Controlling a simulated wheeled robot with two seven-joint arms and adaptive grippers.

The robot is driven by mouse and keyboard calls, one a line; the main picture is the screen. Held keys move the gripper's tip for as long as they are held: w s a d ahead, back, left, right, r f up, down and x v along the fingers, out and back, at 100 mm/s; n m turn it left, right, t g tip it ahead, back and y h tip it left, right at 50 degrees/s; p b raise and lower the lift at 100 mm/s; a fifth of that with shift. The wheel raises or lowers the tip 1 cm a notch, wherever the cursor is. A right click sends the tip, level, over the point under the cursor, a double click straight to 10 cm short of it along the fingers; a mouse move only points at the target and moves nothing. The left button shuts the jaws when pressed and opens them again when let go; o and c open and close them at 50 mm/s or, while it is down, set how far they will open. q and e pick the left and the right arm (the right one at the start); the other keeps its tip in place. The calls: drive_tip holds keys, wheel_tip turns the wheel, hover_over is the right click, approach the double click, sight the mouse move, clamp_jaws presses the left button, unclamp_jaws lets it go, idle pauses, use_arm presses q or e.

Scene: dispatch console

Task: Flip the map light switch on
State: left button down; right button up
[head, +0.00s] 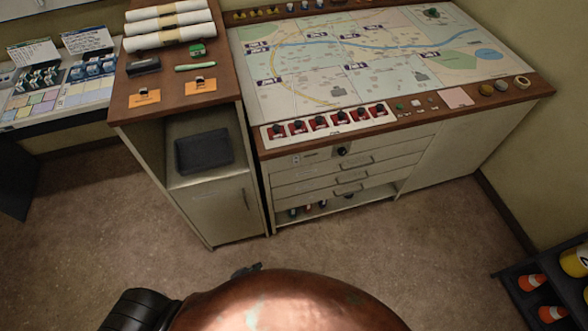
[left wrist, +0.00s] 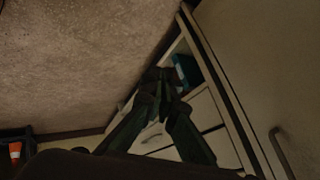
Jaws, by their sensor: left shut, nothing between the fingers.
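The map table (head: 420,150) stands at the back centre in the head view. A small black knob or switch (head: 343,151) is on its front panel, above the drawers, with a small label to its left. I take it for the map light switch; its position is too small to tell. My left gripper (head: 247,270) barely shows as a dark tip above my copper body, well below and left of the switch. In the left wrist view the left gripper (left wrist: 160,76) has its fingertips together and empty, against the drawer fronts (left wrist: 200,108). I cannot make out the switch there. My right gripper is not in view.
A side cabinet (head: 228,205) with rolled maps (head: 170,20) on top stands left of the map table. A row of red-based black switches (head: 320,121) lines the table's front edge. A dark rack with orange cones (head: 532,282) is at the lower right. The carpet between is clear.

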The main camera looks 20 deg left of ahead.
use_arm(q)
drive_tip(key=w+d+r+m+t, duration=0.2)
drive_tip(key=w+r, duration=0.5)
drive_tip(key=r, duration=0.5)
drive_tip(key=w+d+r+m+t+h, duration=0.1)
drive_tip(key=w+r, duration=0.5)
drive_tip(key=r, duration=0.6)
drive_tip(key=w+d+r+m+t+h, duration=0.1)
drive_tip(key=w+d+r+m+t, duration=0.2)
drive_tip(key=r, duration=0.9)
drive_tip(key=w+m+t, duration=0.2)
drive_tip(key=w+m, duration=0.1)
drive_tip(key=w, duration=0.1)
drive_tip(key=shift+w+d+m, duration=0.35)
drive_tip(key=shift+m, duration=0.05)
drive_tip(key=shift+r, duration=0.1)
drive_tip(key=b, duration=0.1)
approach(299, 162)
drive_tip(key=w+d, duration=0.2)
drive_tip(key=d, duration=0.1)
drive_tip(key=shift+w+a+f+b, duration=0.2)
drive_tip(key=shift+w+a, duration=0.15)
drive_tip(key=shift+w, duration=0.25)
drive_tip(key=shift+w+a+f+b, duration=0.15)
drive_tip(key=shift+w+a, duration=0.2)
drive_tip(key=shift+w, duration=0.25)
drive_tip(key=shift+w+a+f+b, duration=0.1)
drive_tip(key=shift+w+a+f, duration=0.2)
drive_tip(key=shift+w, duration=0.35)
drive_tip(key=shift+r, duration=0.1)
